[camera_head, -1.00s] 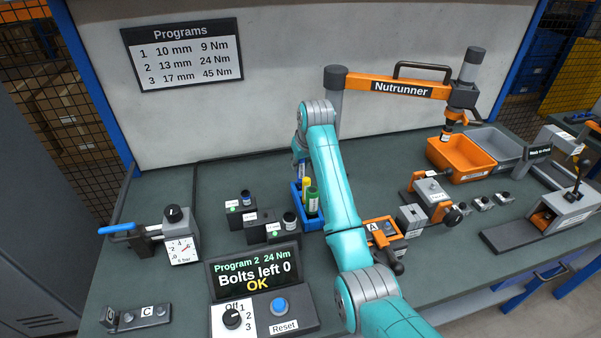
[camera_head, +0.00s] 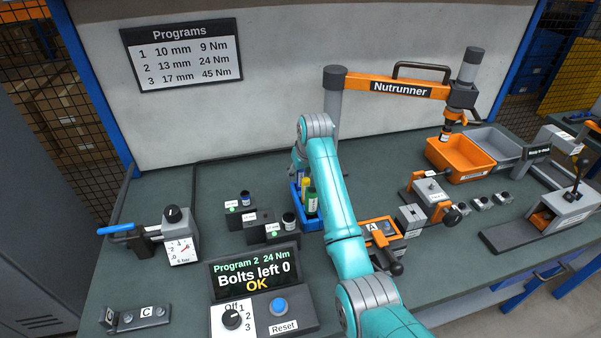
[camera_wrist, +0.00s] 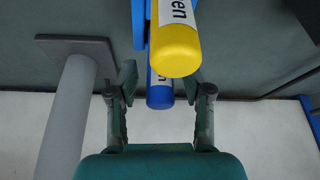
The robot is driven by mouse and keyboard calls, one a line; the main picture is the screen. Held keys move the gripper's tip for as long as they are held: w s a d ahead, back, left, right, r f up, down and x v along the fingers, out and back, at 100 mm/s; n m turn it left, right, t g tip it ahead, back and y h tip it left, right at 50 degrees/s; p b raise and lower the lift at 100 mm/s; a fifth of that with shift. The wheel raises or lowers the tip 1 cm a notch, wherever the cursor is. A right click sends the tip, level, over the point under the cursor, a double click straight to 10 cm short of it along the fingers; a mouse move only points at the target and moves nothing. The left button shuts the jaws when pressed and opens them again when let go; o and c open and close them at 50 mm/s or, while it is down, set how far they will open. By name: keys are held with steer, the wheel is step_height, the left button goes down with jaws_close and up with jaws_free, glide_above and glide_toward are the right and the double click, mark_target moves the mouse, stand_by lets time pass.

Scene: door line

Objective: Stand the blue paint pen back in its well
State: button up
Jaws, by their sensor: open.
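The blue paint pen (camera_wrist: 160,92) shows its round blue end in the wrist view, between the two fingers of my gripper (camera_wrist: 160,80). The fingers are apart, with gaps visible beside the pen. The yellow pen (camera_wrist: 176,50) stands closer to the camera and overlaps the blue one. My arm hides most of the gripper there. Whether the blue pen's lower end sits in a well is hidden.
A grey post (camera_wrist: 65,125) is left of the fingers in the wrist view. Dark blocks with sockets (camera_head: 258,226) stand left of the holder. An orange fixture marked A (camera_head: 380,228) is close right of my arm. The nutrunner arm (camera_head: 400,88) spans the back.

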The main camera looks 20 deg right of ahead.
steer(key=v, duration=1.2)
steer(key=shift+r, duration=0.1)
